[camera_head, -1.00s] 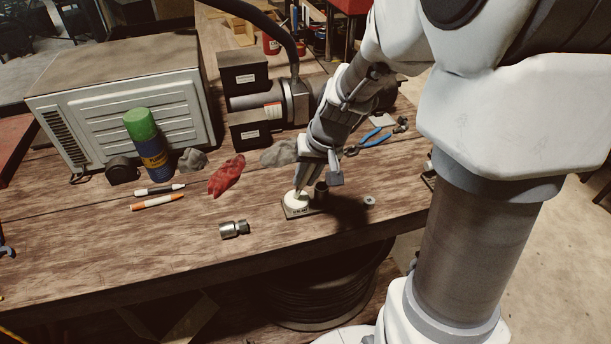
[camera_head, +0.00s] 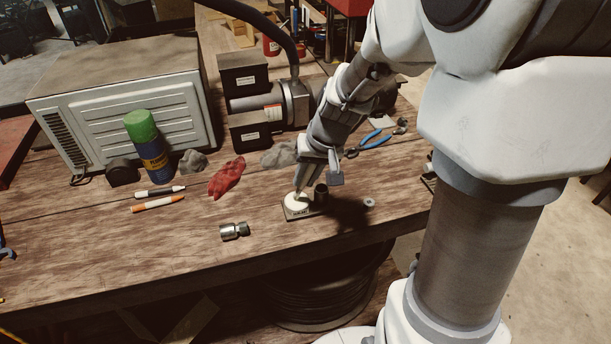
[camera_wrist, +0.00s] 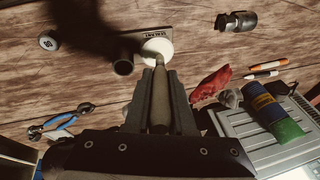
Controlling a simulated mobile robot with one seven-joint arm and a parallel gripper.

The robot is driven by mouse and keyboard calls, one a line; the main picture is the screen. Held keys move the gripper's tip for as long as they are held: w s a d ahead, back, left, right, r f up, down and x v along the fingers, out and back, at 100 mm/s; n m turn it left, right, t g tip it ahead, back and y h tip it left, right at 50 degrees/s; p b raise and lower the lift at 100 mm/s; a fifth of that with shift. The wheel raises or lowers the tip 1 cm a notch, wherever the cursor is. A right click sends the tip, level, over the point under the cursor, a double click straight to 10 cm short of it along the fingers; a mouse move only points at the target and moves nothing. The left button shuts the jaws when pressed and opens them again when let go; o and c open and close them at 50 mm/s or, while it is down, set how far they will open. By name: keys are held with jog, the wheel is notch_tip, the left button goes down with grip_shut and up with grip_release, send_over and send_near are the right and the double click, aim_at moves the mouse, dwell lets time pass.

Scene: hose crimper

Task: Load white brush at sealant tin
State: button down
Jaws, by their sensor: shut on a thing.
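A round white-topped tin (camera_head: 294,206) stands on a small labelled plate (camera_head: 306,213) near the front of the bench; I take it for the sealant tin. The white top also shows in the wrist view (camera_wrist: 150,48). My gripper (camera_wrist: 161,78) is shut on a slim tan-olive brush handle (camera_wrist: 160,100), which points down between the fingers. The brush's lower end is over the white top and seems to meet it; whether it dips in is unclear. The bristles are not clearly visible. In the head view my gripper (camera_head: 302,182) is just above the tin.
A dark open cylinder (camera_head: 321,194) stands close beside the tin. A small metal ring (camera_head: 369,203) lies to the right, a metal fitting (camera_head: 234,231) to the left. The front bench strip is mostly clear.

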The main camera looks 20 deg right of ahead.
jog(key=shift+r+p, duration=2.05)
jog(key=shift+r, duration=1.2)
jog(key=shift+f, duration=0.1)
